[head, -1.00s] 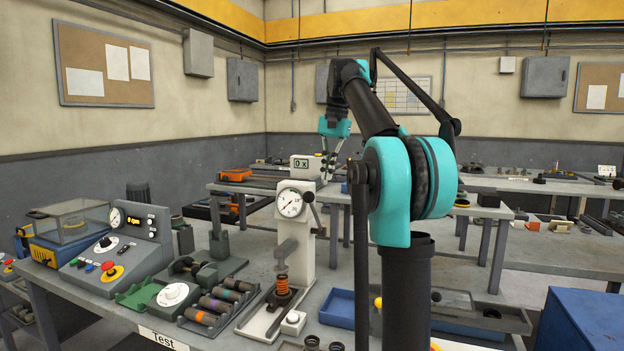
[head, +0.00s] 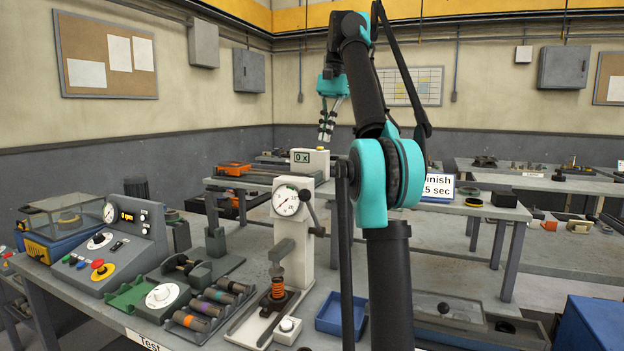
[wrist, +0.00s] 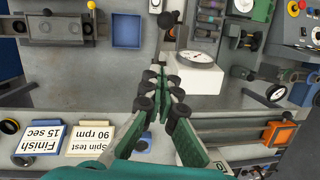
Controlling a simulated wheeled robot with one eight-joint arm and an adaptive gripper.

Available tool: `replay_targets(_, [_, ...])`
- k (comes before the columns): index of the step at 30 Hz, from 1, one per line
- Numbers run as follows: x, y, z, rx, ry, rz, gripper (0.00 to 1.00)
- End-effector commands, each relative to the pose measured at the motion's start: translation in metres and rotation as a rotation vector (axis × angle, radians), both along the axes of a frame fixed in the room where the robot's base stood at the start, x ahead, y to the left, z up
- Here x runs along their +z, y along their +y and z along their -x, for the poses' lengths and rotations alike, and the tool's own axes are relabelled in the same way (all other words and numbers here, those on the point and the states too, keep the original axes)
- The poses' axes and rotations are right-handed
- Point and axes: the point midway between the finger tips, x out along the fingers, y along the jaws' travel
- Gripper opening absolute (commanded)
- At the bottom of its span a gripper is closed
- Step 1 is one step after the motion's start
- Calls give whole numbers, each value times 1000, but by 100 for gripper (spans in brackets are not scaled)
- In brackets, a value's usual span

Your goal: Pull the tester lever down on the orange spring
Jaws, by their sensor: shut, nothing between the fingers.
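The tester is a white column with a round dial (head: 286,201), standing on the near bench. The orange spring (head: 278,288) stands upright on its base under a grey ram (head: 283,252). The dark tester lever (head: 313,216) is on the column's right side, its upper end raised near the dial and its lower end beside the column. My gripper (head: 327,138) is shut and empty, pointing down, above and apart from the lever in the picture. In the wrist view, the closed fingers (wrist: 160,78) are beside the tester's white top (wrist: 196,77).
Several dark cylinders with coloured bands (head: 207,308) lie left of the tester, near a control console (head: 112,245). A blue tray (head: 330,314) is to its right. Another bench with a white counter box (head: 309,161) stands behind. Finish (wrist: 38,142) and spin test (wrist: 90,136) signs show in the wrist view.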

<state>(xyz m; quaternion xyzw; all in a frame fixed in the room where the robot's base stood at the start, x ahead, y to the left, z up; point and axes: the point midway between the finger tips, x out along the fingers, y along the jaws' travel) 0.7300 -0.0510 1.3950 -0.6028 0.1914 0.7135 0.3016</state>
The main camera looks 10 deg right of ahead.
Motion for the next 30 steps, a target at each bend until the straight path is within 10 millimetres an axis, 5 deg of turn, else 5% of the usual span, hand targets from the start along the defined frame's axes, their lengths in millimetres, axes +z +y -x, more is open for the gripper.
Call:
replay_targets(8, [-17,4,2,0,0,0,0])
replay_targets(30, [-110,34,23,2,0,0,0])
